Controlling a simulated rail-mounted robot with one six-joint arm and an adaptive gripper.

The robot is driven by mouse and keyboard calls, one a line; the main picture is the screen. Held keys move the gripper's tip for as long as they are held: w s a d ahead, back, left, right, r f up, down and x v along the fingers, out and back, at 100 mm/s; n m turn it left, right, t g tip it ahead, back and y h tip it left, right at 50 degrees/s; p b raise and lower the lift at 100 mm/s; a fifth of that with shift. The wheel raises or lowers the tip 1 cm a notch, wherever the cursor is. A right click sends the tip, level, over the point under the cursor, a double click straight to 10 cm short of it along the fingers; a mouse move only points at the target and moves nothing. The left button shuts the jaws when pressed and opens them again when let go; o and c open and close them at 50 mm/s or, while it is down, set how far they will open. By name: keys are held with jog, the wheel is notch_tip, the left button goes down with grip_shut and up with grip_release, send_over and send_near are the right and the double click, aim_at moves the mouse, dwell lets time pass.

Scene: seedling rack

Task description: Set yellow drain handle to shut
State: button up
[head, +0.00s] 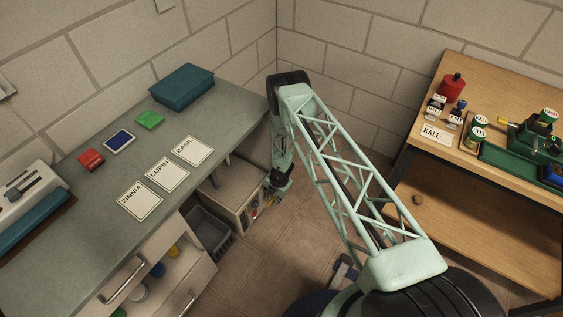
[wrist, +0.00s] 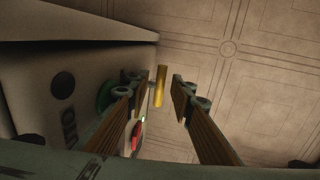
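The yellow drain handle (wrist: 160,86) shows in the wrist view as a short upright bar standing out from the side of a pale cabinet (wrist: 60,65). My gripper (wrist: 158,92) is open, with one finger on each side of the handle in the picture. Gaps show between the handle and both fingers, and I cannot tell how deep it lies between them. The handle's mount is partly hidden by the left finger. In the head view my gripper (head: 275,190) is low beside the cabinet (head: 233,192) under the grey bench; the handle is too small there to make out surely.
A green round part (wrist: 106,95) and a red part (wrist: 135,135) sit on the cabinet face close to the left finger. The grey bench (head: 100,190) overhangs the cabinet, and a grey crate (head: 209,233) stands beside it. Tiled floor (head: 250,265) is open to the right.

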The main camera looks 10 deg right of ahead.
jog(key=shift+r, duration=0.1)
notch_tip(320, 180, up, 14)
jog(key=s+d+f+p, duration=0.1)
jog(key=s+d+p, duration=0.15)
jog(key=p, duration=0.25)
jog(key=w+d+r+n, duration=0.2)
jog(key=w+r+n, duration=0.1)
jog(key=r, duration=0.4)
jog(key=w+d+r+n+b, duration=0.1)
jog(key=w+d+r+n, duration=0.2)
jog(key=w+r, duration=0.2)
jog(key=shift+w+r+n+t+y, duration=0.35)
jog(key=shift+r+n+t+y, duration=0.05)
jog(key=shift+r, duration=1.1)
